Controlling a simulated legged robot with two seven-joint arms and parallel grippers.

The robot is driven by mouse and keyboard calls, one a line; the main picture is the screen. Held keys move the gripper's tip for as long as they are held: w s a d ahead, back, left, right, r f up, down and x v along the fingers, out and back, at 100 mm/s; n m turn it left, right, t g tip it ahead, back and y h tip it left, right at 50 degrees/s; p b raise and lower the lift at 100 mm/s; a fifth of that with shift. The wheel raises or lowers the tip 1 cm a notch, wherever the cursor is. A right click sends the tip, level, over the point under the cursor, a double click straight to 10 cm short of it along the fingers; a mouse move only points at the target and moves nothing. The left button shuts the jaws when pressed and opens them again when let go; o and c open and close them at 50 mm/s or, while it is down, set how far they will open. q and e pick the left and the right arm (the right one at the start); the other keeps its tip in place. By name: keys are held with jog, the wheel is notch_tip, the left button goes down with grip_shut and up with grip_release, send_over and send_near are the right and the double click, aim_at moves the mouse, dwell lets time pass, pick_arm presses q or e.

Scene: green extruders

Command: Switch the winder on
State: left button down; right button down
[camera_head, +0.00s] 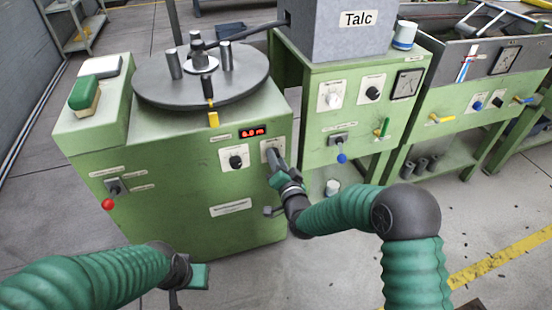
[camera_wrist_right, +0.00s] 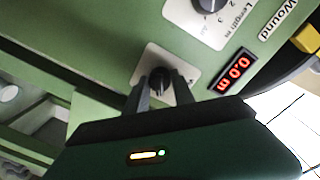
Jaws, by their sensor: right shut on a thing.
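The winder (camera_head: 180,190) is the green cabinet at the left with a dark round turntable on top. Its front has a red display (camera_head: 253,132), which also shows in the right wrist view (camera_wrist_right: 235,71) and reads 0.0 m there. Below it is a length knob (camera_head: 236,162). My right gripper (camera_head: 273,156) is at the black switch knob (camera_wrist_right: 160,78) on a white plate beside it, fingers on both sides, shut on it. The fingers hide the knob in the head view. My left gripper (camera_head: 180,292) is low in front of the winder; its fingers are mostly hidden.
A red ball-ended lever (camera_head: 108,204) is at the winder's front left. To the right stand the Talc machine (camera_head: 340,40) and a green trough unit (camera_head: 485,85). The floor in front is clear.

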jog(key=shift+f, duration=0.1)
jog(key=shift+d, duration=0.1)
dwell(0.3)
jog(key=c, duration=1.1)
grip_release()
jog(key=shift+o, duration=0.2)
jog(key=f+p+v, duration=0.1)
jog(key=p+v, duration=0.4)
jog(key=v, duration=1.1)
jog(key=shift+s+r, duration=0.4)
jog(key=shift+d, duration=0.1)
